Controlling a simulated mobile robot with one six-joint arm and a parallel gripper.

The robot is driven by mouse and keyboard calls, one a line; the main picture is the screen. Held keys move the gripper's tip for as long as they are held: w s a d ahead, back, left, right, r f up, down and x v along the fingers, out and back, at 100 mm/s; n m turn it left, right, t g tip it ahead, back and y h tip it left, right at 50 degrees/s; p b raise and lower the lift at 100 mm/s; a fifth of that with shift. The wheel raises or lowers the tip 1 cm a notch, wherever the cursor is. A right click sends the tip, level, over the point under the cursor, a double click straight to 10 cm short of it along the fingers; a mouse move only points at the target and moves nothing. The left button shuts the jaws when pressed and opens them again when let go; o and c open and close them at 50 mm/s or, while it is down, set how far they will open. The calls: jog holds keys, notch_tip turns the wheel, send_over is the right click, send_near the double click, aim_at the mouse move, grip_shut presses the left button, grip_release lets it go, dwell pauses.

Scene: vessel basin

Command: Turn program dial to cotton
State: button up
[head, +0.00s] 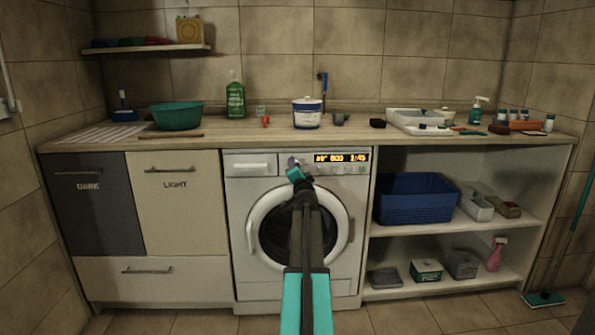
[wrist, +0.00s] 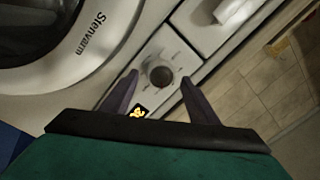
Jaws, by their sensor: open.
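The white washing machine (head: 240,200) stands under the counter with its round door closed. Its lit display (head: 340,157) shows yellow characters, and the display's edge also shows in the wrist view (wrist: 138,112). The program dial (wrist: 160,76) is a dark round knob on the pale control panel, with small marks around it too blurred to read. My gripper (wrist: 157,78) is open, with one finger on each side of the dial. Both fingers look apart from the knob; I cannot tell their exact depth. In the head view my gripper (head: 296,168) is at the panel and hides most of the dial.
The detergent drawer (head: 250,164) is left of the dial, closed. The worktop (head: 230,132) above holds a green basin (head: 177,116), a green bottle (head: 235,100) and a white-blue tub (head: 307,113). Open shelves (head: 440,230) with a blue basket (head: 415,200) stand to the right.

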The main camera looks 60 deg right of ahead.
jog(key=v, duration=1.3)
jog(key=shift+s, duration=0.2)
dwell(0.7)
